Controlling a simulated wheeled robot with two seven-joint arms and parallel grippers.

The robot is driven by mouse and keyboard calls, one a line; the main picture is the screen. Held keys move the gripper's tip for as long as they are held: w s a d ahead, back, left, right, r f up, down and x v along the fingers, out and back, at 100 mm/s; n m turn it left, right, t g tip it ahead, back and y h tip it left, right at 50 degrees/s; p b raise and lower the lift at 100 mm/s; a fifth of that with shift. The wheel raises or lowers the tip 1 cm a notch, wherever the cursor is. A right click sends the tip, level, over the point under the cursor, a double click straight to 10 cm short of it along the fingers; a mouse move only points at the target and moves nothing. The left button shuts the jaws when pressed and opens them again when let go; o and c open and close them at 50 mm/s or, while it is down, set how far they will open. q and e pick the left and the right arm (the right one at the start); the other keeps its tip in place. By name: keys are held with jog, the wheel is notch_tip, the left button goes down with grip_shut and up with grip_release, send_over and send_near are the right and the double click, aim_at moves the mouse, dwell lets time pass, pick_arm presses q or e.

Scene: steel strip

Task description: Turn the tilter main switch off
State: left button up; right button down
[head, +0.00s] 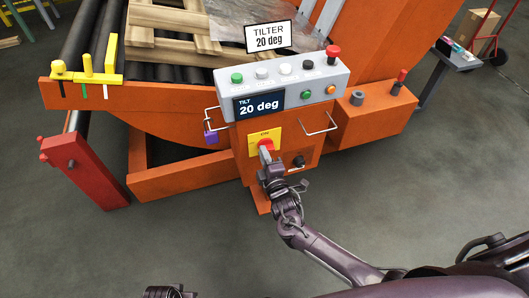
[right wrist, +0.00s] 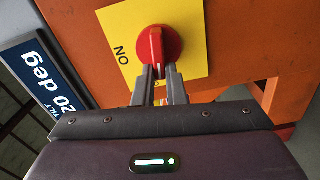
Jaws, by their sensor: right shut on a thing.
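The tilter main switch is a red rotary knob on a yellow plate (head: 257,138) on the front of the orange tilter cabinet. In the right wrist view the red knob (right wrist: 171,46) sits on the yellow plate (right wrist: 193,22), and its handle lies near the printed word ON. My right gripper (head: 264,158) reaches the knob from below. In the right wrist view its two fingers (right wrist: 160,72) are closed around the lower end of the handle. Part of the knob is hidden by the gripper in the head view. A dark part of my left arm (head: 168,292) shows at the bottom edge; its fingers are not seen.
Above the switch is a grey control panel (head: 305,80) with several buttons and a display reading 20 deg. A red post (head: 85,172) stands left. The grey floor in front is clear.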

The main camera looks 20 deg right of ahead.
pick_arm(q)
jog(key=shift+s+a+f, duration=0.15)
jog(key=shift+s+f, duration=0.05)
jog(key=shift+f, duration=0.4)
pick_arm(e)
jog(key=shift+f+n, duration=0.2)
jog(key=shift+n, duration=0.7)
pick_arm(q)
jog(key=shift+f, duration=0.1)
pick_arm(e)
jog(key=c, duration=1.5)
grip_release()
pick_arm(q)
jog(key=f, duration=0.1)
jog(key=s+f+p, duration=0.1)
jog(key=a+f, duration=0.1)
jog(key=shift+s+f+p, duration=0.15)
jog(key=shift+p, duration=0.15)
pick_arm(e)
jog(key=s, duration=0.8)
jog(key=shift+d, duration=0.1)
